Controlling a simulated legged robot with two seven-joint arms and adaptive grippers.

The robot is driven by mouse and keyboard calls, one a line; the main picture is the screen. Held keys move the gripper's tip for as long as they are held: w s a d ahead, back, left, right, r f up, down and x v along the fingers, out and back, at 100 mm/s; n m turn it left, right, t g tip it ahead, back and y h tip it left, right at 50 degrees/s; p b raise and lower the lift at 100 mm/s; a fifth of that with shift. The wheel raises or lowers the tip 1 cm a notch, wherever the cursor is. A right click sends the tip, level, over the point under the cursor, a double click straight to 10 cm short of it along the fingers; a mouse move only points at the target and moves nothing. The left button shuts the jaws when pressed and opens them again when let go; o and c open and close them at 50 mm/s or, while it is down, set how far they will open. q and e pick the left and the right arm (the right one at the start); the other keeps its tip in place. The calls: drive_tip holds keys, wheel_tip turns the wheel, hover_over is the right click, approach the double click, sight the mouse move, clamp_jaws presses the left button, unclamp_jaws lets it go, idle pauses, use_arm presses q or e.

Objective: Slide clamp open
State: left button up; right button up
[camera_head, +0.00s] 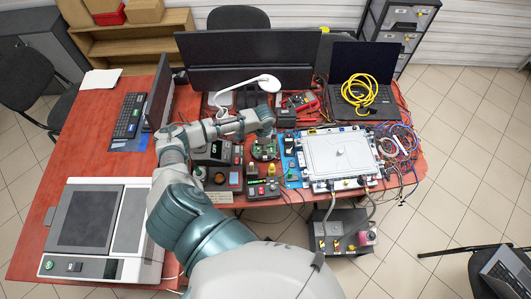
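A silver box (340,155) with a flat lid lies on the right part of the red table. Two grey hoses run down from its front edge, a left hose (329,207) and a right hose (371,207). They lead to a grey unit (343,232) with yellow and pink parts below the table's front edge. Any clamp on the hoses is too small to make out. My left arm reaches over the table, and its gripper (265,135) points down above a green circuit board (265,150), left of the silver box. Its fingers are too small to read. My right gripper is out of view.
Instruments with red and green buttons (262,189) stand left of the silver box. Coloured cables (400,140) lie to its right. A laptop (363,85) with a yellow cable and a wide monitor (245,58) stand behind. A large grey device (100,230) is at left.

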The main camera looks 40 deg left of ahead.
use_arm(q)
drive_tip(key=shift+a+r, duration=0.3)
drive_tip(key=shift+r, duration=0.3)
drive_tip(key=shift+a+r, duration=0.3)
drive_tip(key=shift+r, duration=0.3)
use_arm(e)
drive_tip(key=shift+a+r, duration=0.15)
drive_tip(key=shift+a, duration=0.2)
use_arm(q)
drive_tip(key=shift+d, duration=0.1)
drive_tip(key=b, duration=0.6)
approach(265, 157)
wheel_tip(265, 157, down, 8)
drive_tip(key=shift+w+f, duration=0.1)
drive_tip(key=shift+f, duration=0.45)
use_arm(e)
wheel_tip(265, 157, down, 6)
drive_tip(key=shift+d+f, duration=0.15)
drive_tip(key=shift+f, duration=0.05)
use_arm(q)
drive_tip(key=shift+a, duration=0.2)
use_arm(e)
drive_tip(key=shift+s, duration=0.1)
